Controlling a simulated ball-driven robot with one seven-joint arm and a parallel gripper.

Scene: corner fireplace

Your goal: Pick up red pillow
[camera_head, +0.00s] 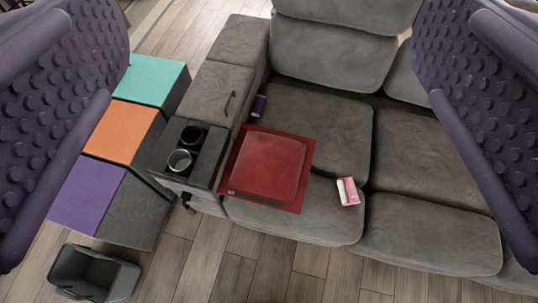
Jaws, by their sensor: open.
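The red pillow (269,166) lies flat on the seat of a grey sofa (330,125), against the inner side of the armrest. It is square with a flat darker border and a dark strip along its front edge. My gripper (275,135) shows as two purple, studded fingers at the left and right edges of the view. They are wide apart, with nothing between them. The pillow is below and beyond the fingers, apart from them, and fully visible.
A small pink and white item (347,191) lies on the seat right of the pillow. A dark purple object (258,105) sits beside the armrest. The console with two cup holders (188,150) stands left. Coloured blocks (124,130) and a dark bin (93,273) are on the wooden floor.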

